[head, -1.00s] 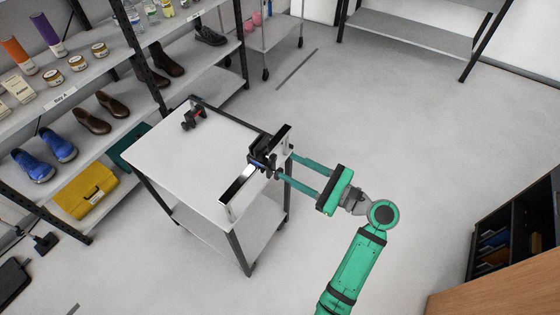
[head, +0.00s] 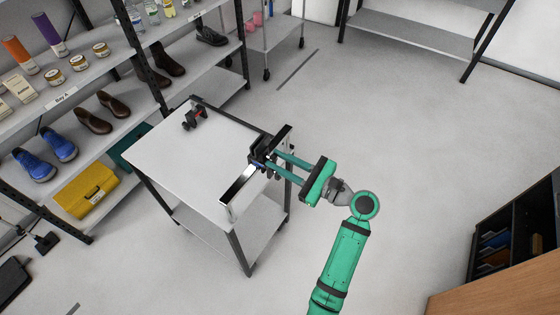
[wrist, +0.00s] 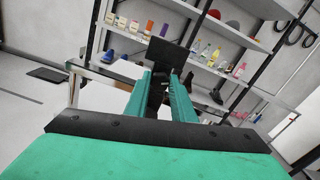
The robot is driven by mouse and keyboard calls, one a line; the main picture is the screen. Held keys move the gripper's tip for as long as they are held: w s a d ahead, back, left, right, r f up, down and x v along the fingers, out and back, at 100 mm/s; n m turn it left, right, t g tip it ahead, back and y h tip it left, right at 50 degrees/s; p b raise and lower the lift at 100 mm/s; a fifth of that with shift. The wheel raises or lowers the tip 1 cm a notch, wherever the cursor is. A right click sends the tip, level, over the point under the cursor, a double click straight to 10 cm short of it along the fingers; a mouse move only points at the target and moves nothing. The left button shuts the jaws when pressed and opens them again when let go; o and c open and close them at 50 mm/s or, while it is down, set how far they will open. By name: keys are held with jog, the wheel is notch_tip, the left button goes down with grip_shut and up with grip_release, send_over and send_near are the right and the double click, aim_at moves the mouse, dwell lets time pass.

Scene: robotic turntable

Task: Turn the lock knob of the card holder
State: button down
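The card holder (head: 262,148) is a dark block with long flat bars on either side, at the right edge of a small white table. My gripper (head: 268,161) has reached it from the right. Its two green fingers end at the dark middle part. In the wrist view, the fingertips (wrist: 158,76) stand apart on either side of a dark part (wrist: 157,92), in front of a black panel (wrist: 167,54). The lock knob cannot be picked out clearly. I cannot tell whether the fingers press on anything.
The white table (head: 180,155) also carries a small black and red clamp-like device (head: 194,116) at its far left corner. Shelves with shoes, jars and a yellow case (head: 86,190) stand to the left. The floor (head: 410,130) right of the table is clear.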

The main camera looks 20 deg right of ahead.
jog(key=shift+n, duration=1.5)
jog(key=c, duration=1.5)
grip_release()
jog(key=v, duration=1.1)
jog(key=shift+a, duration=0.1)
